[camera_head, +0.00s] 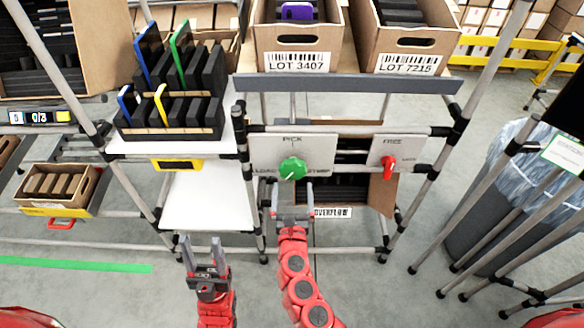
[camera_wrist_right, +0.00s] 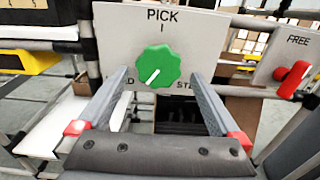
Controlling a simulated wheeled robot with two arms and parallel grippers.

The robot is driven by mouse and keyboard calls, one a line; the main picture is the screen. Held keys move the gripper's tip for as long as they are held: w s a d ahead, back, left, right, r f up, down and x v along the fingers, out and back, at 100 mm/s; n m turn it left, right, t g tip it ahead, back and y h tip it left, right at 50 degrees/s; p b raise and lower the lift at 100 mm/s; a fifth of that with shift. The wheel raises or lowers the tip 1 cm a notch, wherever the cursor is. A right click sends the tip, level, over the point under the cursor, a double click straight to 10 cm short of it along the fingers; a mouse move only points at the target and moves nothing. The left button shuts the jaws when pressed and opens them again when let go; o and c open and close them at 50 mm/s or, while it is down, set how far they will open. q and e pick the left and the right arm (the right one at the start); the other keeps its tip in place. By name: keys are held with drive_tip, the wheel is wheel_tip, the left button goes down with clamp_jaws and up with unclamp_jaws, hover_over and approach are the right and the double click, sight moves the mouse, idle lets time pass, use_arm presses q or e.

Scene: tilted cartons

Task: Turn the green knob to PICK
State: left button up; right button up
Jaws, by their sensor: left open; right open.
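The green knob (camera_head: 293,168) sits on a pale panel (camera_head: 262,150) below the upper shelf. PICK is printed above it, LOAD at its lower left and a partly hidden word starting with ST at its lower right. In the right wrist view the white mark on the knob (camera_wrist_right: 158,66) points to the lower left, toward LOAD. My right gripper (camera_head: 293,192) is open, just below and in front of the knob; its fingers (camera_wrist_right: 158,76) show on either side, apart from it. My left gripper (camera_head: 202,243) is open and empty, low at the left.
A red switch (camera_head: 388,168) marked FREE stands on a second panel to the right. A grey bar (camera_head: 345,84) runs above the panels, under two cartons. A slotted rack (camera_head: 170,125) with coloured plates stands at the left. A bin (camera_head: 490,200) stands at right.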

sight(293, 169)
drive_tip(key=w, duration=0.7)
drive_tip(key=shift+w, duration=0.4)
drive_tip(key=c, duration=1)
